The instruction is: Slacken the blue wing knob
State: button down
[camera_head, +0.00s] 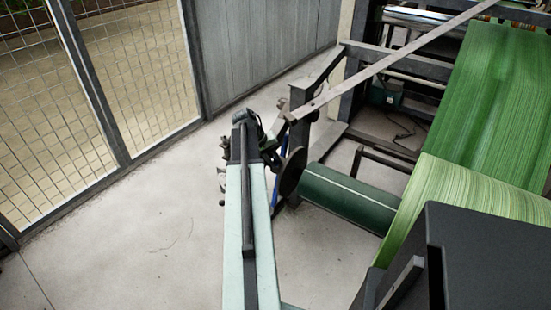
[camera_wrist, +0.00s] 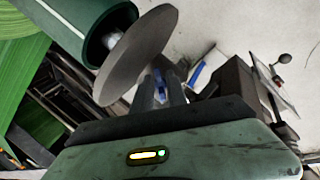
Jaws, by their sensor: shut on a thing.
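The blue wing knob (camera_wrist: 157,74) shows as a small blue piece between the fingers of my gripper (camera_wrist: 160,84) in the wrist view. My gripper is shut on it, and the fingers hide most of it. A large grey disc (camera_wrist: 142,52) stands just beyond and to the left of the fingers, partly covering the view there. In the head view the end of my arm is beside the same disc (camera_head: 290,171), and I cannot make out the knob.
A dark green roller (camera_head: 347,198) lies right of the disc, with a green striped web (camera_head: 490,90) beyond. A grey metal bar (camera_head: 390,62) slants above. A mesh fence (camera_head: 50,110) stands at left. The pale floor (camera_head: 140,230) left of my arm is clear.

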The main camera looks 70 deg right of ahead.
jog(key=shift+s+d+r+m, duration=0.1)
jog(key=shift+d+m, duration=0.05)
jog(key=shift+m, duration=0.15)
jog(key=c, duration=1.4)
grip_release()
jog(key=shift+o, duration=0.2)
jog(key=p+v, duration=0.7)
jog(key=shift+r, duration=0.4)
jog(key=shift+o, duration=0.2)
